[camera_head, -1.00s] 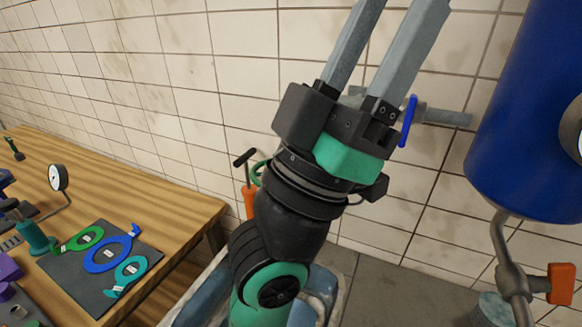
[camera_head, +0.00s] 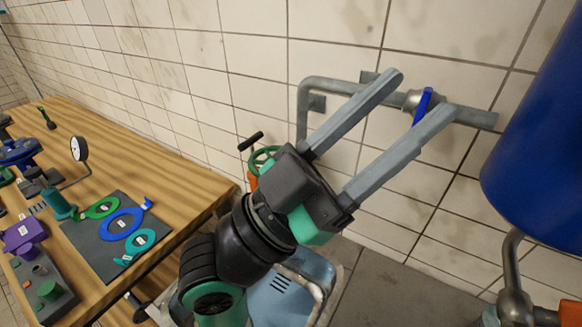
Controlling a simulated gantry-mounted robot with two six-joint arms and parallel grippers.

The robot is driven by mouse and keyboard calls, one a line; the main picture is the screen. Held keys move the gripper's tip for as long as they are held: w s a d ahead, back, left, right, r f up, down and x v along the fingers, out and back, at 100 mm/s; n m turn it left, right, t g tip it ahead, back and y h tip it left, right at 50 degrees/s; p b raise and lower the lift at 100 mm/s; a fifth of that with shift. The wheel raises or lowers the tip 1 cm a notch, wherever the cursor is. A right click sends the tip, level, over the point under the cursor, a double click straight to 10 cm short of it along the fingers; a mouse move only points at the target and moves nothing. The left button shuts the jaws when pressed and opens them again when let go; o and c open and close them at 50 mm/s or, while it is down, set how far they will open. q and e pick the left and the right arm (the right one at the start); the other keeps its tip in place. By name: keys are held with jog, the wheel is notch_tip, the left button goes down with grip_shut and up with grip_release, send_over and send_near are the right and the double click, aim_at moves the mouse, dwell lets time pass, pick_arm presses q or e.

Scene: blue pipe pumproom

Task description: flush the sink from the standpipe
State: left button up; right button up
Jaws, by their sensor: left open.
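The grey standpipe (camera_head: 302,115) runs up the tiled wall and turns right, with a valve that has a blue lever (camera_head: 421,107). My left gripper (camera_head: 425,92) is open and empty. Its two long grey fingers point up and right, and in the picture the lever shows between the fingertips. I cannot tell whether they touch it. A pale blue basin (camera_head: 288,288), which looks like the sink, is low behind my left arm and mostly hidden. My right gripper is out of view.
A large blue tank (camera_head: 535,150) hangs at right, with a grey pipe (camera_head: 512,270) below it. A wooden bench (camera_head: 150,150) at left carries a gauge (camera_head: 79,150), a dark mat with rings (camera_head: 85,243) and tools. A green handwheel (camera_head: 262,160) stands behind my gripper.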

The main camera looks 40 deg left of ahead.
pick_arm(q)
jog(key=w+a+f+n+g+y+p, duration=0.25)
jog(key=w+a+f+n+p, duration=0.3)
jog(key=f+p, duration=0.55)
jog(key=s+a+f+n+g+y+p, duration=0.3)
jog(key=s+a+f+n+y+p, duration=0.85)
jog(key=p, duration=0.45)
jog(key=w+h, duration=0.1)
jog(key=w, duration=0.3)
jog(key=w+a+r+h+p, duration=0.1)
jog(key=w, duration=0.3)
jog(key=w+h, duration=0.1)
jog(key=w, duration=0.3)
jog(key=shift+w+a+r+n, duration=0.1)
jog(key=shift+a+r+n, duration=0.05)
jog(key=shift+a+n, duration=0.2)
jog(key=shift+r, duration=0.1)
grip_shut()
